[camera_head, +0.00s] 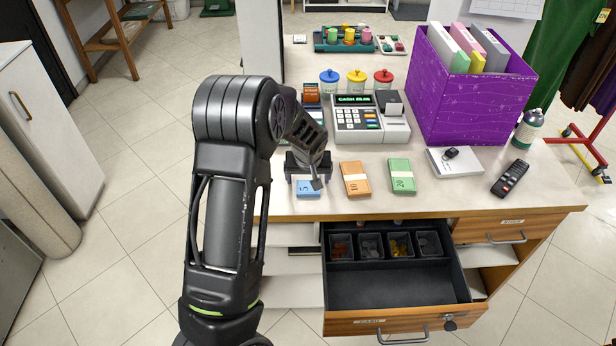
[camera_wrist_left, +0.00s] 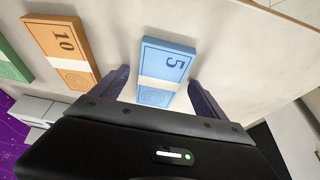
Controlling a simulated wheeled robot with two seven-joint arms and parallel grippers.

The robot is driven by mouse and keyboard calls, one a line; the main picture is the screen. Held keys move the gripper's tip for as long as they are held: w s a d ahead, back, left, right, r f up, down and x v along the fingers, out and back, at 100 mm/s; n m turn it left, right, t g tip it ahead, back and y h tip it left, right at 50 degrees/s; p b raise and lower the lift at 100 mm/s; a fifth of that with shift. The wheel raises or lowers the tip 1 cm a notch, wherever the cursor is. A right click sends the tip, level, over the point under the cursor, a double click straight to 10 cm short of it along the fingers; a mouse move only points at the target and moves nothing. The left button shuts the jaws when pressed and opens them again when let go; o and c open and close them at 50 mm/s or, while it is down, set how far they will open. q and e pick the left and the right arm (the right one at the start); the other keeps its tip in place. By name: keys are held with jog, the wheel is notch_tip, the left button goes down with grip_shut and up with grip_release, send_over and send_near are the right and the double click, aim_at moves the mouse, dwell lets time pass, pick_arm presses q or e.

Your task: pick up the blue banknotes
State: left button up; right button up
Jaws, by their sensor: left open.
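The blue banknotes (camera_head: 308,188), a banded stack marked 5, lie flat on the counter near its front edge, left of the orange stack. They also show in the left wrist view (camera_wrist_left: 173,64). My left gripper (camera_head: 305,180) is just above and behind them, and its wrist hides part of the stack in the head view. In the left wrist view its two fingers (camera_wrist_left: 156,90) are spread, one on each side of the stack's lower end, and nothing is gripped. I cannot tell whether the fingers touch the counter. My right gripper is not in view.
Orange banknotes (camera_head: 355,179) and green banknotes (camera_head: 402,176) lie to the right. A cash register (camera_head: 370,122) and purple box (camera_head: 465,95) stand behind. An open drawer (camera_head: 390,290) with coin trays juts out below the counter. A remote (camera_head: 511,178) lies at right.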

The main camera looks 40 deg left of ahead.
aim_at(308, 182)
pick_arm(q)
jog(key=shift+c, duration=0.6)
jog(key=c, duration=1.4)
jog(key=shift+r, duration=0.2)
notch_tip(308, 182, up, 10)
jog(key=b, duration=0.1)
jog(key=shift+d+f, duration=0.1)
jog(key=shift+f, duration=0.05)
